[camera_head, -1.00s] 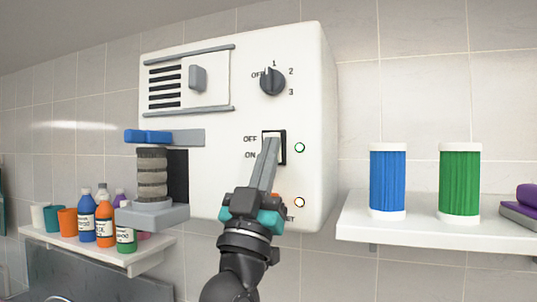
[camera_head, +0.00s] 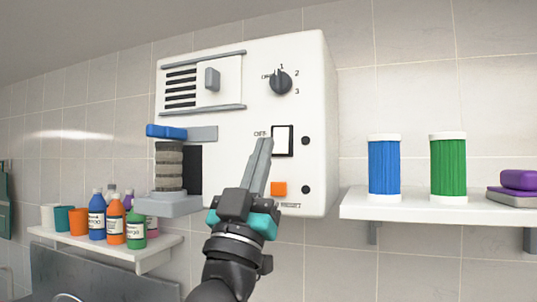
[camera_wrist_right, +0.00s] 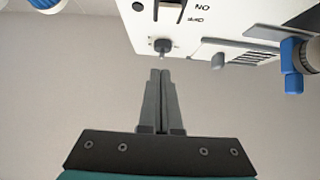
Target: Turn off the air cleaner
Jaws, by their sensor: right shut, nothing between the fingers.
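The air cleaner (camera_head: 228,150) is a white box on the tiled wall. Its front has a dial (camera_head: 281,83) marked OFF, 1, 2, 3, pointing upward near 1. Below is a white rocker switch (camera_head: 284,140) in a black frame, then an orange button (camera_head: 279,189). Two round indicators at right, the upper (camera_head: 306,141) and the lower (camera_head: 306,189), look dark. My right gripper (camera_head: 265,141) is shut and empty, its tips just left of the switch in the head view, covering part of the OFF/ON labels. The right wrist view shows its closed fingers (camera_wrist_right: 161,73) below the dial (camera_wrist_right: 162,46). My left gripper is not in view.
A blue lever (camera_head: 166,132) and a grey stacked filter (camera_head: 169,166) project from the cleaner's left side. A shelf (camera_head: 430,211) at right holds a blue cylinder (camera_head: 384,168), a green cylinder (camera_head: 448,168) and purple items (camera_head: 519,180). A left shelf (camera_head: 140,255) holds bottles and cups.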

